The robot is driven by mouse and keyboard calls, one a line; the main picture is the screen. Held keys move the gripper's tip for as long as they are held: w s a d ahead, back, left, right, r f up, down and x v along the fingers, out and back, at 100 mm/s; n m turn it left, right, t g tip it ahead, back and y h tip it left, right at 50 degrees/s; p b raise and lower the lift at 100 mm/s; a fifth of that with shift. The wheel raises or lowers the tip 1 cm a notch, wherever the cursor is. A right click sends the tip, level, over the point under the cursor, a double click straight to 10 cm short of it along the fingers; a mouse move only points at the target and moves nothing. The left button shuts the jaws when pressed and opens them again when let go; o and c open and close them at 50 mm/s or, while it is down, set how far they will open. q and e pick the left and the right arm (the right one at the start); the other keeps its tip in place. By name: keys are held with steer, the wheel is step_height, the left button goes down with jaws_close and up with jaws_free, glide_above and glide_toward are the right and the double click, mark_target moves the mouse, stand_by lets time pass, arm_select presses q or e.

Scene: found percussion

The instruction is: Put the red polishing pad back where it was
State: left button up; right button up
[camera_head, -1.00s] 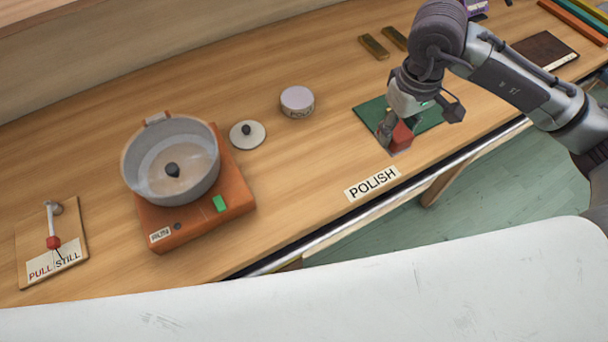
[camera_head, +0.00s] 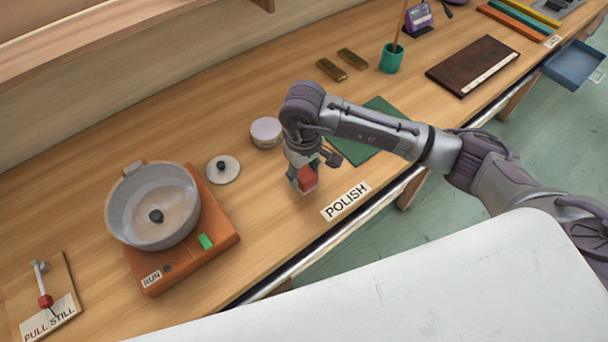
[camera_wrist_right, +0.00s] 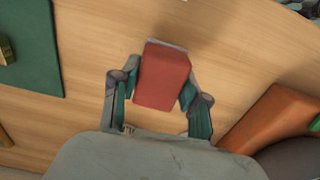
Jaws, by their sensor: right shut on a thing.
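The red polishing pad (camera_head: 308,178) is a small red block between the fingers of my right gripper (camera_head: 303,184). In the right wrist view the pad (camera_wrist_right: 163,78) sits between both fingers of the right gripper (camera_wrist_right: 160,90), with a thin grey edge at its far end. The gripper points down at the bench, left of the green mat (camera_head: 376,124) and behind the POLISH label (camera_head: 347,201). I cannot tell whether the pad touches the wood. My left gripper is not in view.
A round tin (camera_head: 266,132) stands just behind the right gripper. Wood around the pad is bare.

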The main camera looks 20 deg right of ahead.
mark_target(304, 181)
step_height(304, 181, down, 2)
steer(key=shift+s+f+p, duration=0.1)
steer(key=shift+f+p, duration=0.05)
steer(key=shift+p, duration=0.3)
steer(key=shift+f, duration=0.25)
steer(key=shift+f+b, duration=0.2)
steer(key=shift+b, duration=0.1)
steer(key=o, duration=1.1)
steer(key=shift+r, duration=0.1)
